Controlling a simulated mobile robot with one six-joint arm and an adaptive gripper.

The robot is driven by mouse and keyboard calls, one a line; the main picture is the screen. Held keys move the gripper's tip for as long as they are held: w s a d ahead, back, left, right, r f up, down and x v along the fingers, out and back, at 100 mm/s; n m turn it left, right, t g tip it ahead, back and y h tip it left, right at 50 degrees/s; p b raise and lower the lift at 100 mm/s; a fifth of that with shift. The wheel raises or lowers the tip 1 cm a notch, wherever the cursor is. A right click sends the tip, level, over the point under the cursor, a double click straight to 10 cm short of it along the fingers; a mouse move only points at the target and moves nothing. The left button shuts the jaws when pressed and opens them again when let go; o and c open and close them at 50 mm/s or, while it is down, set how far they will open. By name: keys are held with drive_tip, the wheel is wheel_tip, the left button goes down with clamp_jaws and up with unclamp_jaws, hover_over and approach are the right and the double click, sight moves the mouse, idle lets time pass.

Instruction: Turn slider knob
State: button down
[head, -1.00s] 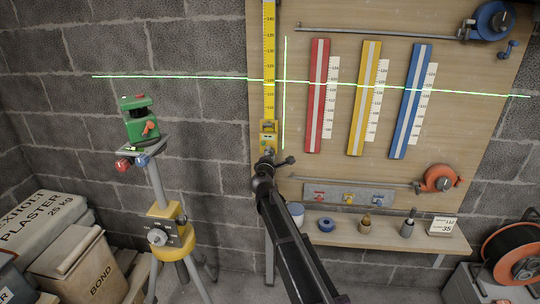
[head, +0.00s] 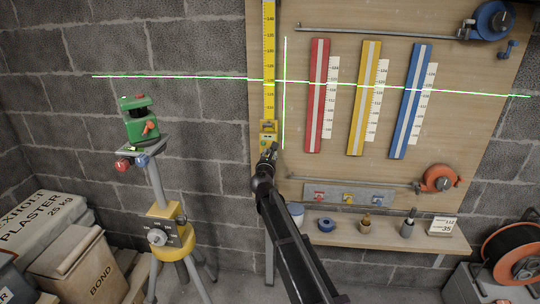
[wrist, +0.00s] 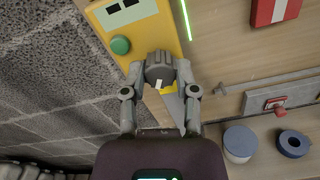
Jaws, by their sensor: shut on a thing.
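The slider is a yellow block (head: 268,127) low on the yellow vertical rule (head: 269,50) in the head view. In the wrist view its yellow face (wrist: 137,28) has two dark windows and a green button (wrist: 120,45). Its grey round knob (wrist: 159,72) with a white mark is between my fingers. My gripper (wrist: 160,82) is shut on the knob, one finger on each side. In the head view my gripper (head: 270,152) is just below the slider, and hides the knob.
Red (head: 318,95), yellow (head: 365,97) and blue (head: 410,100) strips hang on the board to the right. A green laser (head: 141,122) on a tripod stands left, its green line crossing the rule above the slider. A shelf (head: 385,232) with small items is below.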

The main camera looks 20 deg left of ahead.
drive_tip(key=shift+n, duration=0.3)
drive_tip(key=shift+c, duration=1.9)
unclamp_jaws()
drive_tip(key=shift+w, duration=0.1)
drive_tip(key=v, duration=1.2)
drive_tip(key=shift+f, duration=0.1)
